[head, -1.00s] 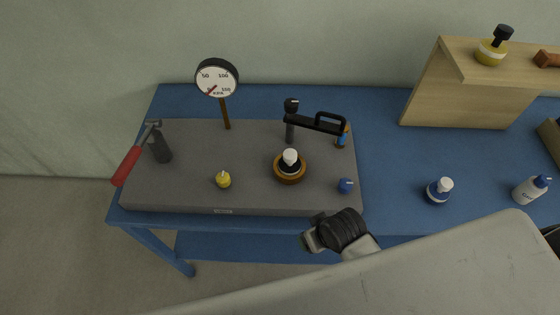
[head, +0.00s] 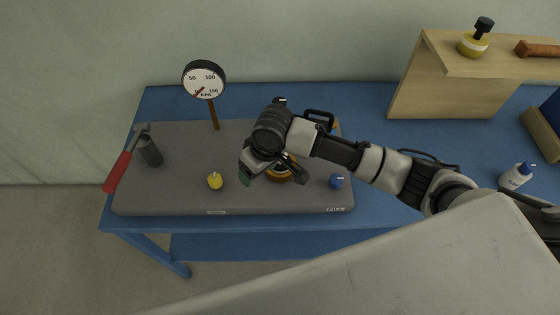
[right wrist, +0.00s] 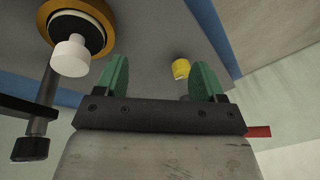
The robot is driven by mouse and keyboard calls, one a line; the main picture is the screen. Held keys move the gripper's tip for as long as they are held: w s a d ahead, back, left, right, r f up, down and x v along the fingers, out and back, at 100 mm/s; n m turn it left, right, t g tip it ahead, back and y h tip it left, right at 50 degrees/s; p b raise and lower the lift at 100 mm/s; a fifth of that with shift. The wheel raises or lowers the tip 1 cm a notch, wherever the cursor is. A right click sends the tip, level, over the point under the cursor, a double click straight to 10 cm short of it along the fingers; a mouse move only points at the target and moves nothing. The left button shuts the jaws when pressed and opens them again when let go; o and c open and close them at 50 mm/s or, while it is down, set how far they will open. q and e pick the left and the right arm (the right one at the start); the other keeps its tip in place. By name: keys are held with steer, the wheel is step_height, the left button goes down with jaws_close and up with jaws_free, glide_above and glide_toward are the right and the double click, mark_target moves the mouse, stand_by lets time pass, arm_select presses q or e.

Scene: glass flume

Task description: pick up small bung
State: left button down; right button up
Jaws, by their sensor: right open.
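A small yellow plug (head: 215,181) stands on the grey slab, left of middle. A small blue plug (head: 336,181) is near the slab's right end. I cannot tell from its look which is the small bung. My right gripper (head: 271,176) is open and empty above the slab, between these two plugs. My left gripper is not in view.
A wooden ring (head: 279,179), partly hidden by my gripper, holds a piece with a white knob (right wrist: 70,57). A wooden stand (head: 440,85) and white bottle (head: 516,176) are right.

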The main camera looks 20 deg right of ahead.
steer(key=w+d+r+h, duration=0.1)
steer(key=w+d+r, duration=0.1)
steer(key=w+d+r+m+h, duration=0.1)
steer(key=w+d+r, duration=0.1)
steer(key=d, duration=0.1)
steer(key=w+d+r+m+g, duration=0.1)
steer(key=w+d+r, duration=0.1)
steer(key=d, duration=0.1)
steer(key=shift+d+r+h+p, duration=0.1)
steer(key=shift+r+h+p, duration=0.2)
steer(key=shift+r+h, duration=0.1)
steer(key=p, duration=0.1)
glide_toward(279, 168)
steer(key=shift+w+d+f, duration=0.1)
steer(key=shift+w+d, duration=0.25)
steer(key=shift+w, duration=0.2)
steer(key=shift+w+d+f, duration=0.1)
steer(key=shift+w+d, duration=0.25)
steer(key=shift+w, duration=0.2)
steer(key=shift+f+p, duration=0.25)
steer(key=shift+p, duration=0.1)
steer(key=f, duration=0.1)
steer(key=f+p, duration=0.1)
steer(key=f, duration=0.1)
steer(key=shift+s+a+f, duration=0.15)
steer(key=shift+a+f, duration=0.1)
steer(key=shift+f, duration=0.6)
steer(key=c, duration=1.2)
steer(key=shift+c, duration=0.4)
steer(key=shift+r, duration=0.15)
